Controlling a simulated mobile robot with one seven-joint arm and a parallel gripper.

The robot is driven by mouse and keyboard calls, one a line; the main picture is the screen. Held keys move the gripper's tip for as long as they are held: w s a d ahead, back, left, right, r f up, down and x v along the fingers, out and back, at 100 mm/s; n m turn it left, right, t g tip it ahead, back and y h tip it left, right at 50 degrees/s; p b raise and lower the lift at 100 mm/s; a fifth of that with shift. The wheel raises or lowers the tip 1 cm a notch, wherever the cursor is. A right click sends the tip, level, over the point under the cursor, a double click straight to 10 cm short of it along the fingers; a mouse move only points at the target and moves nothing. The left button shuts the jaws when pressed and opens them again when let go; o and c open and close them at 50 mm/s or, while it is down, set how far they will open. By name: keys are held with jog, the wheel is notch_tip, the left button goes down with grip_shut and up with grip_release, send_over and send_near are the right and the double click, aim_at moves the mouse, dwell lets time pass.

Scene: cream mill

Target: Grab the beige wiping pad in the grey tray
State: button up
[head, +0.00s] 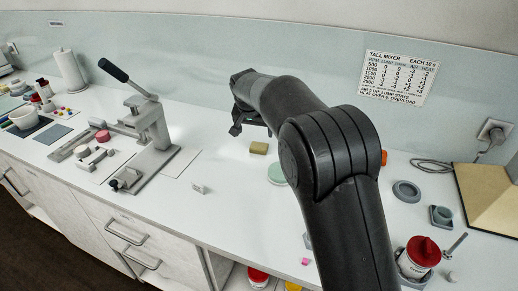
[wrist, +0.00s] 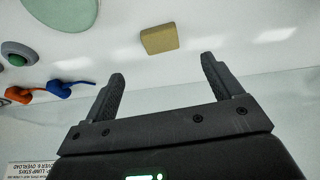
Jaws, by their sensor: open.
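A beige-yellow block (head: 259,148), which looks like the wiping pad, lies flat on the white counter (head: 225,225). No grey tray shows around it. It also shows in the wrist view (wrist: 159,38), beyond and between my fingertips. The gripper does not touch the pad. My arm hides part of the counter to the right of the pad.
A pale green disc (head: 277,174) lies close to the pad, partly behind my arm. A lever press (head: 150,140) stands to the left. The wall (head: 310,65) runs behind the counter.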

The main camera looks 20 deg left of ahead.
send_over(258, 148)
jog(key=s, duration=0.2)
notch_tip(258, 148, down, 6)
jog(key=shift+s+r, duration=0.15)
jog(key=shift+r, duration=0.1)
jog(key=x, duration=0.5)
jog(key=shift+s+d+f, duration=0.1)
jog(key=shift+d, duration=0.1)
jog(key=shift+c, duration=0.3)
jog(key=c, duration=1)
